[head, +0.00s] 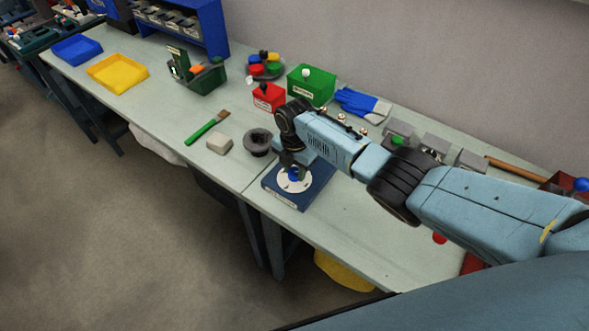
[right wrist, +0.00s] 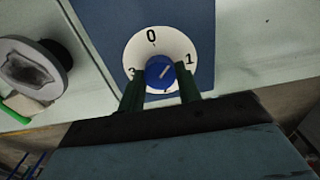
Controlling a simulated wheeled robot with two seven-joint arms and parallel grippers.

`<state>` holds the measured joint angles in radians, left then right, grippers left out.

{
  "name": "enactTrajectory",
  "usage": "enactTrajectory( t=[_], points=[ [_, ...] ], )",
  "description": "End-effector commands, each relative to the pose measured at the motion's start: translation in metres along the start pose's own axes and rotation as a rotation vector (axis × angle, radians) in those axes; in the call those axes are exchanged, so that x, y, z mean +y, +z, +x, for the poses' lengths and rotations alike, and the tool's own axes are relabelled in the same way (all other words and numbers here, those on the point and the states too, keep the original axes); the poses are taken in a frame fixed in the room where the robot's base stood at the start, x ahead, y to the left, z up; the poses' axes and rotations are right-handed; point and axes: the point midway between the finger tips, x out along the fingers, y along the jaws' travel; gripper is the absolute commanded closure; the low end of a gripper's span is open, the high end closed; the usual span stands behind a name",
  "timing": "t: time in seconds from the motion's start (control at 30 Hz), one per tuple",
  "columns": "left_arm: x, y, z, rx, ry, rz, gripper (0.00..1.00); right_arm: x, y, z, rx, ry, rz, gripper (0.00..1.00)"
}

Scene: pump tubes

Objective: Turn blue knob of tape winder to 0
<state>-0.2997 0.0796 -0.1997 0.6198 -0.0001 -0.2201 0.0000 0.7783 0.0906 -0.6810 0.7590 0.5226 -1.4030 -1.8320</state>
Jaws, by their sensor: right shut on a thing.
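The tape winder is a blue base (head: 318,183) with a white round dial (head: 283,183) near the front edge of the table. Its blue knob (head: 294,173) sits at the dial's centre, partly covered by my right gripper (head: 292,166). In the right wrist view the dial (right wrist: 150,38) shows 0 at the top, 1 at the right and a partly covered 3 at the left. The two dark fingers are shut on the blue knob (right wrist: 159,74), one on each side. The knob's pale line slants up to the right, between 0 and 1. My left gripper is not in view.
A dark grey round pot (head: 257,143), a beige block (head: 219,142) and a green-handled brush (head: 207,127) lie left of the winder. Red (head: 268,97) and green (head: 313,84) boxes and blue gloves (head: 363,103) stand behind. The table's front edge is close.

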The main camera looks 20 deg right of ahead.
Motion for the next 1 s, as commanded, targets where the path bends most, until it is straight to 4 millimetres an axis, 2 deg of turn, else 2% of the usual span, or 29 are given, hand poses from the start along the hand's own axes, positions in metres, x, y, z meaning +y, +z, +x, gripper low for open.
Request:
enactTrajectory(
  t=[0.6, 1.0],
  points=[
    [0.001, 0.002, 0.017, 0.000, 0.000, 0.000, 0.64, 0.001, 0.000, 0.000, -0.001, 0.002, -0.564, 0.89],
    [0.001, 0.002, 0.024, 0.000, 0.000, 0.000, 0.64, 0.001, 0.000, -0.001, -0.001, 0.001, -0.778, 0.89]
  ],
)
